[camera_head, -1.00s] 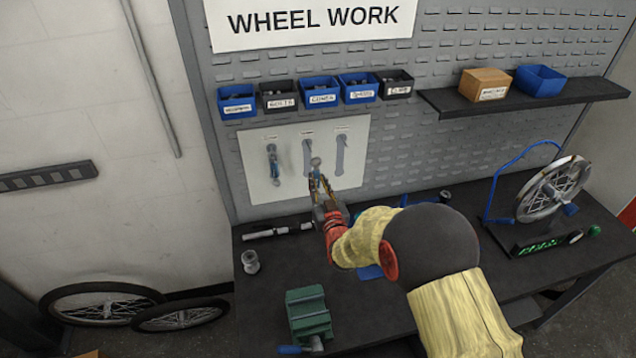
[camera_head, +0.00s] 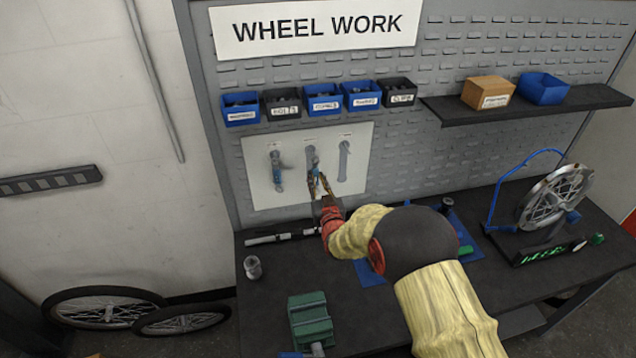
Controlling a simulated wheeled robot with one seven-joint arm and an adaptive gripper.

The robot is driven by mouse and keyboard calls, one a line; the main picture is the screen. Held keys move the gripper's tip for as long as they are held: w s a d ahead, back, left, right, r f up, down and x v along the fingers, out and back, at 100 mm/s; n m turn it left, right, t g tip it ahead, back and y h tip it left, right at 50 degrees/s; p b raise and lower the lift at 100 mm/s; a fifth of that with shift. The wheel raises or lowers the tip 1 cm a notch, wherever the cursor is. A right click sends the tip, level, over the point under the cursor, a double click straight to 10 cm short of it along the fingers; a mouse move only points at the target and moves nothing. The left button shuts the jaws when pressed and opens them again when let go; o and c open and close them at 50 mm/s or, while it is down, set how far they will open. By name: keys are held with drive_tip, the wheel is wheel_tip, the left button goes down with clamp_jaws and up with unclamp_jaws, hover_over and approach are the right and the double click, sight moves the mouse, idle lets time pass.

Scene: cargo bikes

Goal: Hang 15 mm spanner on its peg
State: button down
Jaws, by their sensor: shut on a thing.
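A white peg panel (camera_head: 263,194) on the pegboard shows three grey spanner outlines with small labels above, too small to read. The right outline (camera_head: 344,161) is bare.
Blue and black bins (camera_head: 323,104) sit in a row above the panel. A shelf (camera_head: 530,106) is at the right. On the bench are a green vice (camera_head: 310,321), a grey spool (camera_head: 252,267), a bar tool (camera_head: 282,236) and a wheel stand (camera_head: 540,242).

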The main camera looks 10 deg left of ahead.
sight(316, 178)
drive_tip(key=shift+w+a, duration=0.35)
drive_tip(key=shift+w, duration=0.3)
drive_tip(key=shift+w+a+f+b, duration=0.15)
drive_tip(key=shift+w+f+b, duration=0.25)
drive_tip(key=shift+b, duration=0.1)
drive_tip(key=shift+w+a+b, duration=0.15)
drive_tip(key=shift+w+b, duration=0.1)
drive_tip(key=shift+b, duration=0.3)
drive_tip(key=c, duration=1.7)
unclamp_jaws()
drive_tip(key=shift+c, duration=0.2)
drive_tip(key=shift+o, duration=0.6)
drive_tip(key=shift+f, duration=0.1)
